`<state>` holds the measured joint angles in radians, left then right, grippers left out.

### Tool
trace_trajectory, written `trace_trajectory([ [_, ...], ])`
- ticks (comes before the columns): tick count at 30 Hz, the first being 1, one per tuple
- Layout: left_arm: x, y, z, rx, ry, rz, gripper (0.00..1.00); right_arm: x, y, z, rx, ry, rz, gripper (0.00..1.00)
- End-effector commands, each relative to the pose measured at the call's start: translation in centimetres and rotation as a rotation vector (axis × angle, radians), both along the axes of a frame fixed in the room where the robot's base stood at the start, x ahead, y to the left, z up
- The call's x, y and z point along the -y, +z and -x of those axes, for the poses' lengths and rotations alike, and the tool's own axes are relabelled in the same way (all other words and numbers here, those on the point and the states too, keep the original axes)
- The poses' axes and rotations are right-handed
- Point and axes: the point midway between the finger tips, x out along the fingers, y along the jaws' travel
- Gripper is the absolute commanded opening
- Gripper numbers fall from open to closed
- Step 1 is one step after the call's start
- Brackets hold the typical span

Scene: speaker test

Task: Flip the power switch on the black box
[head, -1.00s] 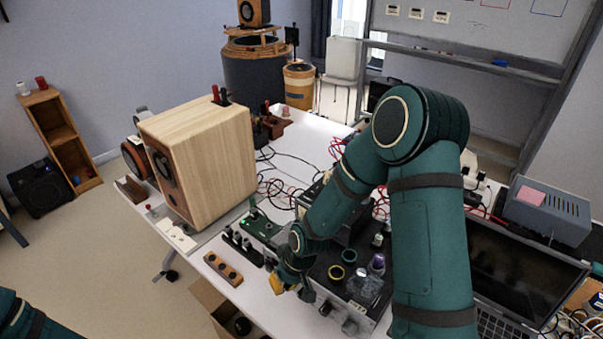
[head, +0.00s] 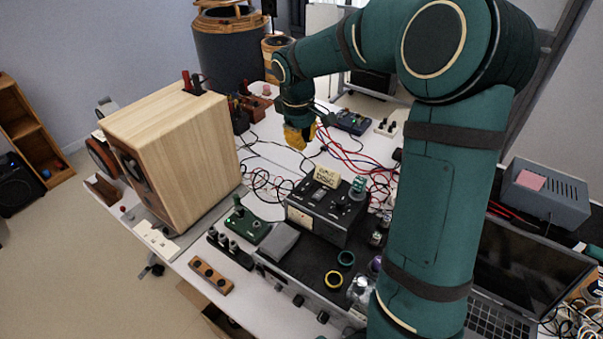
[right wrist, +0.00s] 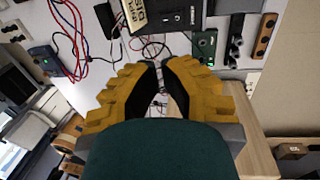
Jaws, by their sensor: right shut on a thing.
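The black box (head: 322,218) stands on the table with a pale meter on its front and a cream label block (head: 328,178) on top. It shows partly at the top edge of the right wrist view (right wrist: 182,18). I cannot make out its power switch or the switch's position. My right gripper (head: 300,140) hangs behind the box, above the table and apart from the box. Its yellow fingers (right wrist: 159,68) are closed close together with dark pads facing; what is between them is too small to make out. My left gripper is out of view.
A wooden speaker (head: 172,150) stands left of the box. A wider black unit (head: 305,268) with knobs and rings lies in front. Red and black cables (head: 355,155) spread behind. A laptop (head: 515,275) and a grey-blue case (head: 545,190) are at right.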

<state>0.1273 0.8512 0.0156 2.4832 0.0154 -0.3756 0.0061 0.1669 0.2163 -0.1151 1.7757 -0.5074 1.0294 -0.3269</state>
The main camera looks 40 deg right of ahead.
Motion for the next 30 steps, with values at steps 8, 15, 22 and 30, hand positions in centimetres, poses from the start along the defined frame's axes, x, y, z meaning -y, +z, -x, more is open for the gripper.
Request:
trace_trajectory([
  [8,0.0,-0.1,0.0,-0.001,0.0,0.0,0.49,0.0,-0.6,0.0,-0.002,0.0,-0.002,0.0],
  [15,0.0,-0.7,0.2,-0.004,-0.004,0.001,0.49,0.5,-4.3,-0.1,-0.005,-0.002,-0.003,0.0],
  [22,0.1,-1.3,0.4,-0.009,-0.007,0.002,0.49,1.1,-8.8,-0.3,-0.005,-0.001,-0.003,0.0],
  [30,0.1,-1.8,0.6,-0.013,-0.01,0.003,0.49,1.6,-12.8,-0.5,-0.003,0.0,-0.002,0.0],
])
